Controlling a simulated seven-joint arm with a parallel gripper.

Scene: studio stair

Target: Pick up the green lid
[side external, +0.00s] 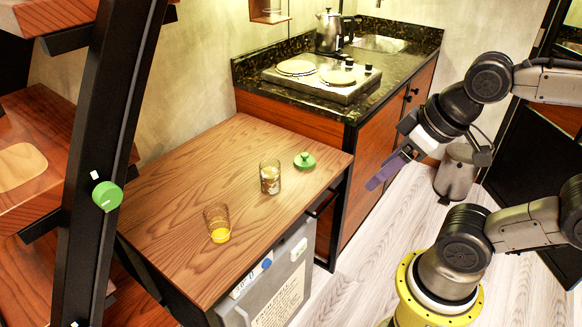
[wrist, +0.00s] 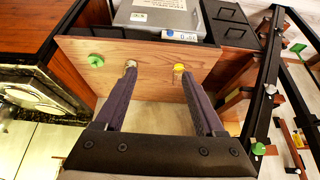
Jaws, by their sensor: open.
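The green lid (side external: 305,160) lies on the wooden table near its right end in the side view, with a small knob on top. In the wrist view the green lid (wrist: 96,60) is at the upper left, outside the fingers. My gripper (side external: 378,181) is in the air to the right of the table, apart from the lid. In the wrist view my gripper (wrist: 158,90) has its two purple-grey fingers spread wide with nothing held between them.
A glass jar (side external: 270,177) stands left of the lid on the table (side external: 180,190). A glass with yellow contents (side external: 217,223) is nearer the front. A counter with a hot plate (side external: 322,77) and kettle (side external: 329,32) stands behind. A dark stair post (side external: 110,140) rises at left.

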